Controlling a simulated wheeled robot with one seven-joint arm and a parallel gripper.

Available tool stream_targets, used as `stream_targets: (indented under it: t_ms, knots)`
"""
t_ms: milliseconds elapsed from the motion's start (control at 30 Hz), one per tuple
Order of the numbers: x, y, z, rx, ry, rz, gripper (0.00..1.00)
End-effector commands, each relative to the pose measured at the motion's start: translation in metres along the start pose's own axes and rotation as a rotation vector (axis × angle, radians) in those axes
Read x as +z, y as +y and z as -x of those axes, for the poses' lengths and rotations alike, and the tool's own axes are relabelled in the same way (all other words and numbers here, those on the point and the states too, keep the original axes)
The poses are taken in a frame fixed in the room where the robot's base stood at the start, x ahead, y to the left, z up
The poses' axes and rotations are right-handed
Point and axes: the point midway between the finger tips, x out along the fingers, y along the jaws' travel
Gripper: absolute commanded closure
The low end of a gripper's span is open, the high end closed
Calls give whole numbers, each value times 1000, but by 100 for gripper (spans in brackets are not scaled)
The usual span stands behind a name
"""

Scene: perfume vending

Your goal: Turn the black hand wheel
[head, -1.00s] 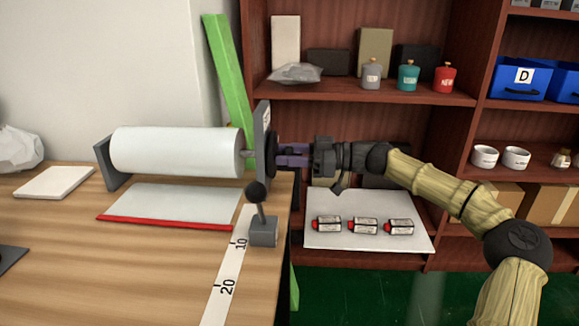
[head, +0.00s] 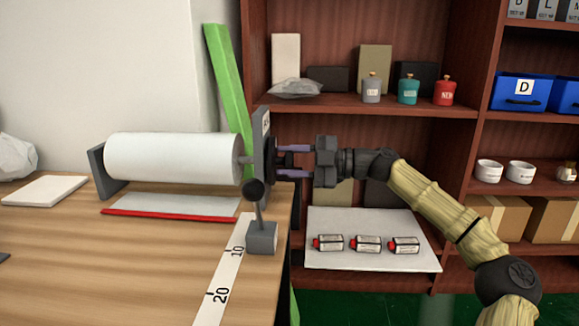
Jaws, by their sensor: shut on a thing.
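The black hand wheel (head: 270,160) sits on the right side of the grey upright plate (head: 261,135), at the end of the white roll. It is seen nearly edge-on and partly hidden by the plate and my fingers. My gripper (head: 284,161) reaches in from the right, level with the wheel. Its two purple fingers lie one above the other and are shut on the wheel, with a gap between them. The exact contact is too small to see.
The white roll (head: 172,158) lies across the wooden table (head: 120,265). A grey block with a black-knobbed lever (head: 262,238) stands at the table's right edge. Shelves behind hold bottles, bowls and blue bins. Small labelled boxes lie on a white board (head: 372,226) beneath my arm.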

Motion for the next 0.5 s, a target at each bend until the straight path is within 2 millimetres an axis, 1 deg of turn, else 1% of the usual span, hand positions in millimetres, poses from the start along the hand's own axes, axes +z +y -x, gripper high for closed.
stream_targets:
  t_ms: [200,500]
  knots:
    - [1,-1,0,-1,-1,82,85]
    - [1,-1,0,-2,-1,105,85]
